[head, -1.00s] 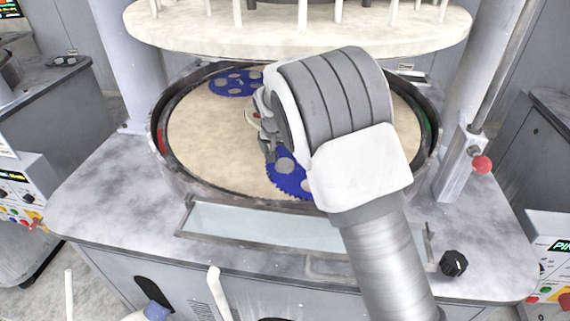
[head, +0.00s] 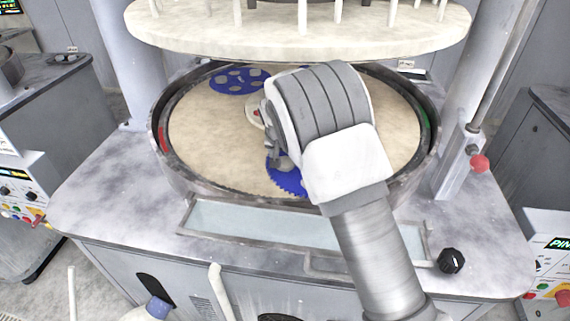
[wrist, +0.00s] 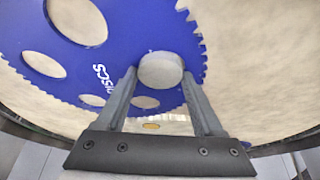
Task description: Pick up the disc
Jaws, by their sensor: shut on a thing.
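A pale grey round disc (wrist: 160,71) sits between my two fingertips in the wrist view, over the toothed blue carrier (wrist: 100,35). My gripper (wrist: 159,80) is shut on the disc, one finger on each side. Whether the disc is clear of the carrier, I cannot tell. In the head view the same carrier (head: 284,180) shows only partly, at the front of the round platen (head: 215,150). My wrist hides the rest of it there, and the disc is not visible in that view.
A second blue carrier (head: 240,81) lies at the back of the platen, near a pale central hub (head: 254,110). A dark raised rim (head: 160,150) rings the platen. A large pale upper plate (head: 300,35) hangs above. The platen's left side is clear.

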